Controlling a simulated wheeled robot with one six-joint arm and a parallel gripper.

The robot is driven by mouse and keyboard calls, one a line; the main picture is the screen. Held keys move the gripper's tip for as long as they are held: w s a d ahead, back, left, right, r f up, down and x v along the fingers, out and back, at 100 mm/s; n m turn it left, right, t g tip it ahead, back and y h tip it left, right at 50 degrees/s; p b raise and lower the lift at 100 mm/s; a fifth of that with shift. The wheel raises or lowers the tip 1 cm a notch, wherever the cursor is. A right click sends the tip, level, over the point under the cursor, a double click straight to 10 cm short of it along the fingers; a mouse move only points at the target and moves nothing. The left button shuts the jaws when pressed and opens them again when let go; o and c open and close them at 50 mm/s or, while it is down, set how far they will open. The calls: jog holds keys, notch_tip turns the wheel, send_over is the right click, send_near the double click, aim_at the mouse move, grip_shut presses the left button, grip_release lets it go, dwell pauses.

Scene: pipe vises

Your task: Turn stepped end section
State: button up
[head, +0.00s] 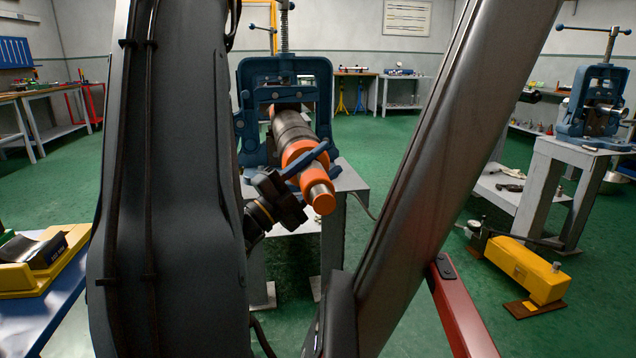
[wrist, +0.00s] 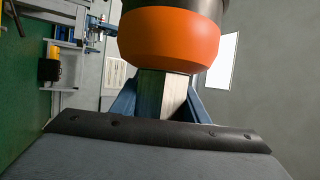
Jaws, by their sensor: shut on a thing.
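The blue pipe vise (head: 246,130) stands on a grey stand in the middle of the head view. A dark grey round workpiece (head: 291,130) lies through it and points toward me. Its stepped end section (head: 321,203) is orange with a bare metal band near the tip. My gripper (head: 309,171) comes in from the left, its blue fingers shut around this end section. In the wrist view, the fingers (wrist: 162,100) stand on both sides of a pale metal part, just below a wide orange collar (wrist: 170,38). The fingertip contact is partly hidden.
A second blue vise (head: 592,105) stands on a grey table at the right. A yellow tool (head: 527,268) lies on the green floor below it. A blue bench with a yellow fixture (head: 45,262) is at the left. Open floor lies behind the middle stand.

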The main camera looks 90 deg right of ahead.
jog(key=b, duration=0.2)
jog(key=shift+b, duration=0.3)
dwell(0.3)
jog(key=o, duration=1.1)
jog(key=shift+c, duration=0.2)
jog(key=shift+w, duration=0.1)
jog(key=b+v, duration=0.1)
jog(key=v, duration=0.6)
jog(key=shift+w+a+f, duration=0.2)
